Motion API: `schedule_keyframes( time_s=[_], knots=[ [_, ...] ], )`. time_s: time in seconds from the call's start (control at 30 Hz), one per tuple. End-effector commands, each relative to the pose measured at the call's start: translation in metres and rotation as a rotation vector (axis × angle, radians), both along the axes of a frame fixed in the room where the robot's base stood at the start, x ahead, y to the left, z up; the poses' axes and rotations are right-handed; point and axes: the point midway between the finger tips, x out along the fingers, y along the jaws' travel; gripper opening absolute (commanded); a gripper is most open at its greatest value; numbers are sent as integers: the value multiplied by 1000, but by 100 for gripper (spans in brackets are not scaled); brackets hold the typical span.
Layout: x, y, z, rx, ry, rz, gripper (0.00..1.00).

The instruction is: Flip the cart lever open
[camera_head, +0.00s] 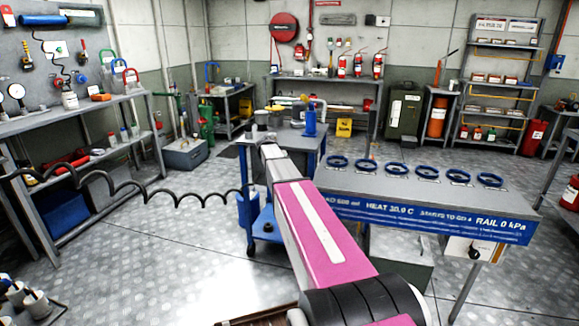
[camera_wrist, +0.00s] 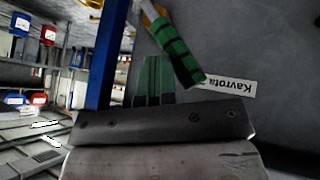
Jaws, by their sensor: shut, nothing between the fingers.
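In the wrist view a green handle with dark bands (camera_wrist: 180,52), which looks like the lever, slants across a grey panel. Its upper end meets a yellow-orange part. The lever and fingertips cannot be made out there.
A console with several blue handwheels (camera_head: 397,170) stands right of my arm. A workbench (camera_head: 75,118) is at left. A coiled black cable (camera_head: 130,190) crosses the left side. A white label (camera_wrist: 227,84) is beside the handle. The floor at left is mostly clear.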

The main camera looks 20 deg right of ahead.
Motion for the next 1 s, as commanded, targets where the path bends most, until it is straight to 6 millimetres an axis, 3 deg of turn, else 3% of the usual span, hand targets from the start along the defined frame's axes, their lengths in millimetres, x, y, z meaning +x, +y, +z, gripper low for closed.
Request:
schedule_keyframes(
  time_s=[0.33, 0.7, 1.0],
  knots=[
    [20, 25, -23, -273, 186, 2, 0],
    [29, 40, -51, -539, 366, 0, 0],
    [31, 45, -66, -617, 418, 0, 0]
  ],
)
